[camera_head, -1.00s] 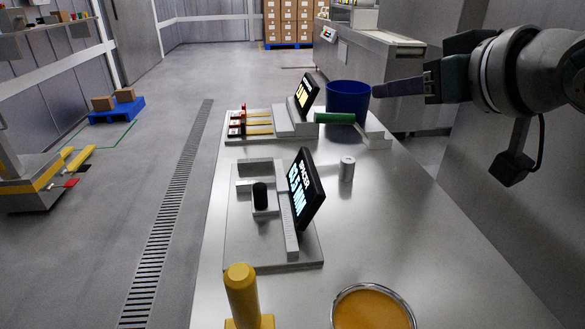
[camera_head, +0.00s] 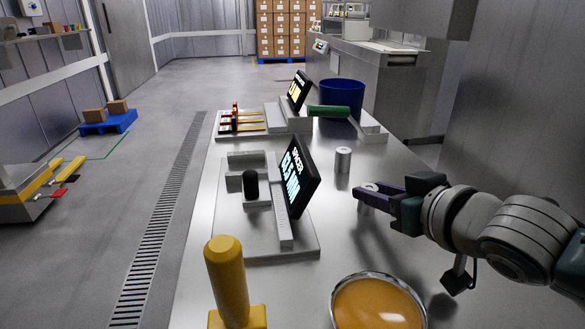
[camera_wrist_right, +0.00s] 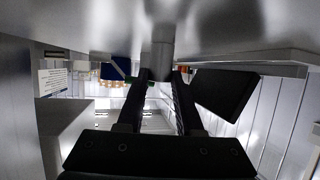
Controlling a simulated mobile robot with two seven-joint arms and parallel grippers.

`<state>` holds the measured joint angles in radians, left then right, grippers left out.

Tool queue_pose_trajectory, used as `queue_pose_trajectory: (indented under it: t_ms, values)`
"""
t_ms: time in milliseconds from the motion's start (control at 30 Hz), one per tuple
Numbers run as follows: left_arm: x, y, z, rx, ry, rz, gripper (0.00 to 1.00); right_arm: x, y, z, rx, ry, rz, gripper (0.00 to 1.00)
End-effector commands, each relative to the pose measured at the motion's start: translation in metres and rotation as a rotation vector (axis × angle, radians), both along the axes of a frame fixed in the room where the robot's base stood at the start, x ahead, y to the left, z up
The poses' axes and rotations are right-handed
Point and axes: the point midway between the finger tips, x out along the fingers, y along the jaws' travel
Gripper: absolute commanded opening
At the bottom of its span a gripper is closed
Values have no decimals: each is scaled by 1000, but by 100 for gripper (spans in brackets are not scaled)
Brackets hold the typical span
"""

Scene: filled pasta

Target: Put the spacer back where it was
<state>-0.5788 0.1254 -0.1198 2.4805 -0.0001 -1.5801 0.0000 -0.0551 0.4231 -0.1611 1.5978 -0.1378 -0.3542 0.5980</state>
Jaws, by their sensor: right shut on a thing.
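My right gripper (camera_head: 366,191) is low over the steel table, at right of centre in the head view. Its dark purple fingers are shut on a small silver round piece, taken to be the spacer (camera_head: 369,187); the fingers hide much of it. In the right wrist view a grey cylinder (camera_wrist_right: 162,58) shows between the fingertips. Another silver cylinder (camera_head: 343,160) stands upright just beyond the gripper, apart from it. The fixture (camera_head: 262,236) with a black knob (camera_head: 250,184) and a tilted display (camera_head: 300,178) reading "SPACER" is to the left. My left gripper is not in view.
A yellow-handled tool (camera_head: 227,280) and a bowl of orange filling (camera_head: 378,304) are at the near edge. A green cylinder (camera_head: 328,111), a blue tub (camera_head: 342,92) and a second display (camera_head: 299,91) are at the back. Bare steel lies around the gripper.

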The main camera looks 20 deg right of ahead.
Motion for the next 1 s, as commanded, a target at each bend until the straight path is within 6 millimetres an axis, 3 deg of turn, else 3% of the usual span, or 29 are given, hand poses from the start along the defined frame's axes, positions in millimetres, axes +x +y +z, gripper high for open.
queue_pose_trajectory:
  t_ms: [267, 300, 567, 867, 1000]
  values:
    - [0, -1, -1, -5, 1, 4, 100, 0, 0, 0, 0, -2, 0, 0]
    - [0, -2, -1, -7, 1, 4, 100, 0, 0, -2, -1, -1, 0, 36]
    - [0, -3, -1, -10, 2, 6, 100, 0, 0, -1, -1, -1, 0, 65]
    - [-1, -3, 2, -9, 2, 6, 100, -1, 0, 2, -1, -1, 0, 65]
    - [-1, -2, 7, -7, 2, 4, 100, -15, 1, 8, 1, 2, 2, 65]
